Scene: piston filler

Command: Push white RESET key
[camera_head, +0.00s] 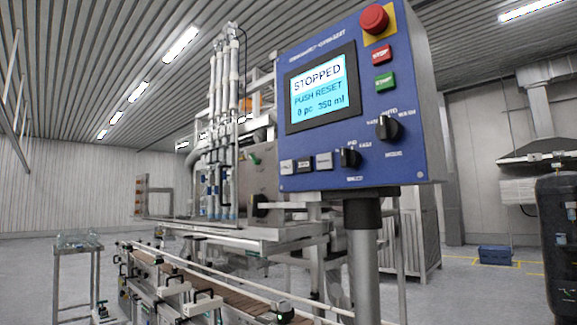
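The blue control panel (360,100) stands on a grey post right of centre, tilted in view. Its screen (319,87) reads "STOPPED", "PUSH RESET", "0 pc 350 ml". Below the screen is a row of three small pale or grey keys: a left key (287,167), a middle key (304,164) and a right key (324,161). Their labels are too small to read, so I cannot tell which is the white RESET key. My gripper does not show in this view, and nothing covers the keys.
The panel also has a red mushroom button (374,19), a red key (381,54), a green key (384,81) and black rotary knobs (387,127). The filler machine with its conveyor (185,285) is left and below. Open floor lies left.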

